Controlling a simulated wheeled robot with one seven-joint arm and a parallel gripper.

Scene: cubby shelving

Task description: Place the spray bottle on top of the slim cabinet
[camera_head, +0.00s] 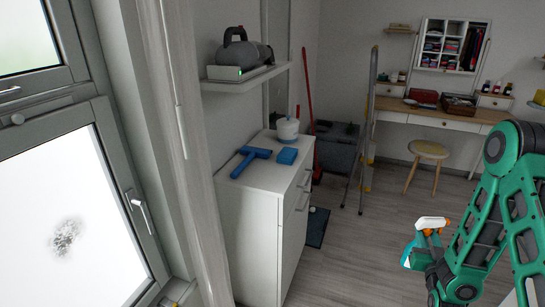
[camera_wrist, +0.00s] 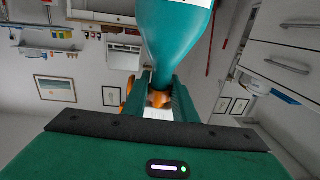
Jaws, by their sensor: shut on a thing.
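On the cabinet top lie a blue squeegee-like tool (camera_head: 250,157), a blue sponge (camera_head: 287,156) and a white jar (camera_head: 288,130); its front part is bare. A wall shelf (camera_head: 245,83) hangs above. A ladder (camera_head: 368,130) and stool (camera_head: 428,150) stand behind. The floor between is mostly clear.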

